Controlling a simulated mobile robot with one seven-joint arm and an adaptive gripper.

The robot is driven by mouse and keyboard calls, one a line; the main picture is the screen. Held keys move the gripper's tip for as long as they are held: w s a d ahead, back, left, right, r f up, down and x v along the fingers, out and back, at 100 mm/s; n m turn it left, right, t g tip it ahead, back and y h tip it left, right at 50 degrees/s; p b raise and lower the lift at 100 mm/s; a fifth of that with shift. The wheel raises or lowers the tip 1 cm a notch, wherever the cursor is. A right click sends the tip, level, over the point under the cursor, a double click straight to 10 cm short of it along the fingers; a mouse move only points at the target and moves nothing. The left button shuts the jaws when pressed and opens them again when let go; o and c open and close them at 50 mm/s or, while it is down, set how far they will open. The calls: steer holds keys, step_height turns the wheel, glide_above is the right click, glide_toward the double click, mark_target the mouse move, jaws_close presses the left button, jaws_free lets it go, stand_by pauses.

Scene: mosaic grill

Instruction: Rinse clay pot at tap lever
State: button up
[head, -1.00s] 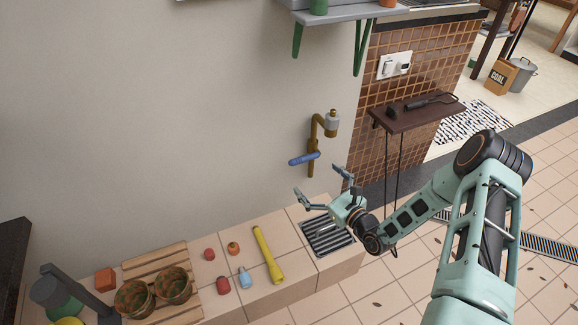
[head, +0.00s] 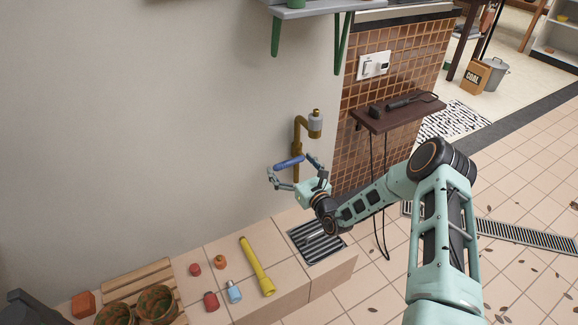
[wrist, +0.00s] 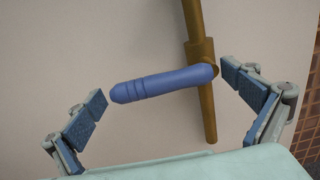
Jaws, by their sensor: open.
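The blue tap lever (head: 289,162) sits on a brass tap (head: 299,133) on the wall. In the wrist view the lever (wrist: 165,83) lies between my open fingers, slightly tilted, with its right end at the brass pipe (wrist: 203,88). My gripper (head: 292,172) is open around the lever, one finger to each side, and no clear contact shows. The gripper also shows in the wrist view (wrist: 178,98). Two patterned pots, which look like clay pots, stand on a wooden slatted board; one is the right pot (head: 157,305), and the left pot (head: 114,316) is cut by the frame's bottom edge.
A metal drain grate (head: 316,243) lies in the tiled ledge below the tap. A yellow cylinder (head: 257,267), a blue bottle (head: 234,291) and small red items lie left of it. A dark wall shelf (head: 398,113) with tools stands to the right.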

steer(key=shift+w+a, duration=0.15)
steer(key=shift+c, duration=0.3)
steer(key=shift+a, duration=0.1)
steer(key=c, duration=1.4)
steer(key=r+m+p, duration=0.1)
steer(key=m+p, duration=0.1)
steer(key=shift+r+p, duration=0.35)
steer(key=shift+p, duration=0.05)
steer(key=shift+c, duration=0.2)
steer(key=shift+a+m, duration=0.1)
steer(key=shift+m, duration=0.6)
steer(key=o, duration=1.5)
steer(key=shift+a, duration=0.1)
steer(key=shift+s+d+f, duration=0.1)
steer(key=shift+s+d, duration=0.3)
steer(key=shift+s, duration=0.05)
steer(key=v, duration=1.1)
steer(key=shift+d, duration=0.25)
